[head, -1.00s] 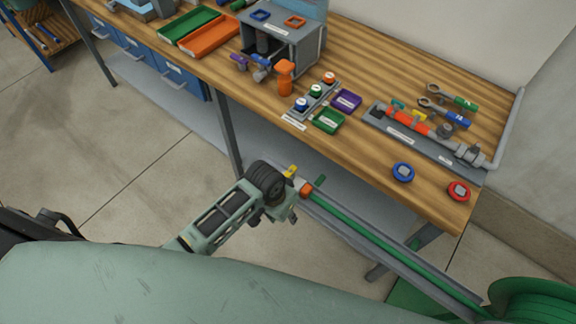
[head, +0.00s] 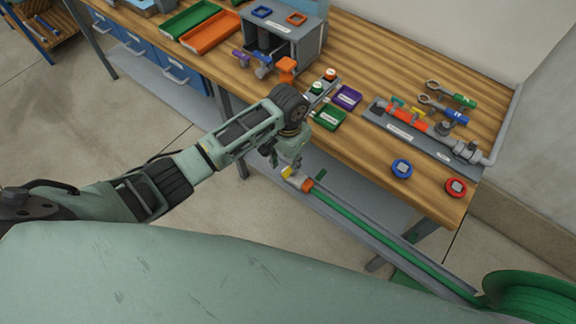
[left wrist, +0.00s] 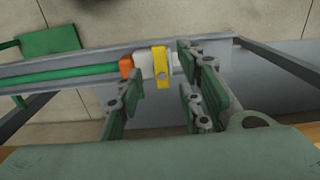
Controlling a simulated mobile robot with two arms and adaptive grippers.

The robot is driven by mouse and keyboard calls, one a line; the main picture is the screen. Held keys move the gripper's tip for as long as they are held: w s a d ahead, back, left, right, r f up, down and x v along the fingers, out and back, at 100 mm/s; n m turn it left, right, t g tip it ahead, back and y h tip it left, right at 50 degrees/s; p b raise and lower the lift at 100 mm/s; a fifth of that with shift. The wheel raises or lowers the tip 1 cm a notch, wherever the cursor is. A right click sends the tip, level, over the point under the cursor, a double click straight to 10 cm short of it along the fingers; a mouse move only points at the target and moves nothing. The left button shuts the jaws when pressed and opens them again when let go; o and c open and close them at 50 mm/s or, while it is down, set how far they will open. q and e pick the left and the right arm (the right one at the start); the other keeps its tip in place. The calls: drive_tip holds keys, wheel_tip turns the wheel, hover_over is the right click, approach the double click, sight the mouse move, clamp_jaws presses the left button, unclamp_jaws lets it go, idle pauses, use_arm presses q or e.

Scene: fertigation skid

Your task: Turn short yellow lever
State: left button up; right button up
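A short yellow lever (head: 287,172) sits on a pale fitting at the end of a green hose, beside an orange collar (head: 307,185). In the left wrist view the yellow lever (left wrist: 161,66) stands across the pipe, to the right of the orange collar (left wrist: 126,66). My left gripper (head: 284,163) points down close above the lever. My right gripper is not seen.
The green hose (head: 380,235) runs along a grey rail (head: 345,218) to a green reel (head: 530,290). The wooden bench (head: 370,180) is just beyond, with small trays, a blue ring (head: 401,169) and a red ring (head: 456,188) near its edge.

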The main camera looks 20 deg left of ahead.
sight(288, 171)
use_arm(q)
drive_tip(key=shift+f, duration=2.3)
drive_tip(key=shift+c, duration=0.3)
clamp_jaws()
